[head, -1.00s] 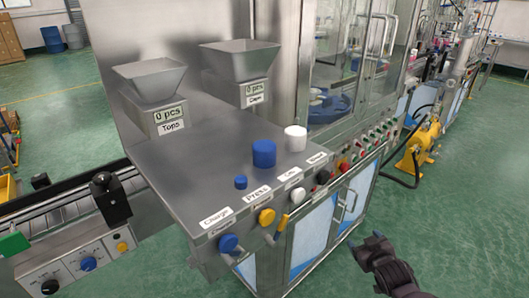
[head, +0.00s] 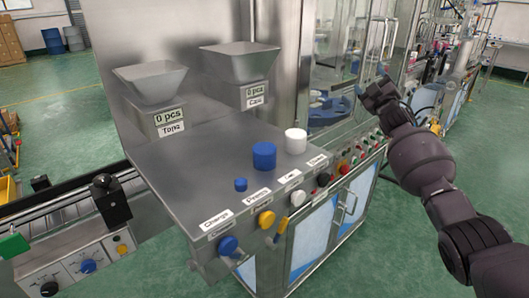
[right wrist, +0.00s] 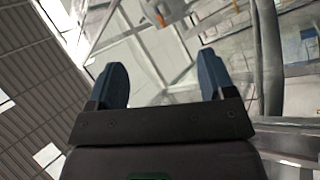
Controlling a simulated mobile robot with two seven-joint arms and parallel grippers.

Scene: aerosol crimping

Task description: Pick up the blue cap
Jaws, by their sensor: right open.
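A larger blue cylindrical cap (head: 264,155) stands upright on the steel table top (head: 190,165) of the machine. A much smaller blue piece (head: 240,185) stands in front of it to the left; I cannot tell which of the two the task calls the blue cap. My right gripper (head: 374,88) is raised to the right of the table, well apart from both blue pieces. In the right wrist view its two fingers (right wrist: 162,75) are spread with nothing between them. My left gripper is out of view.
A white cylinder (head: 296,141) stands behind the larger blue one. Two steel hoppers (head: 240,62) rise at the back of the table. A conveyor (head: 60,205) is at left. Glass machine doors stand near my right gripper.

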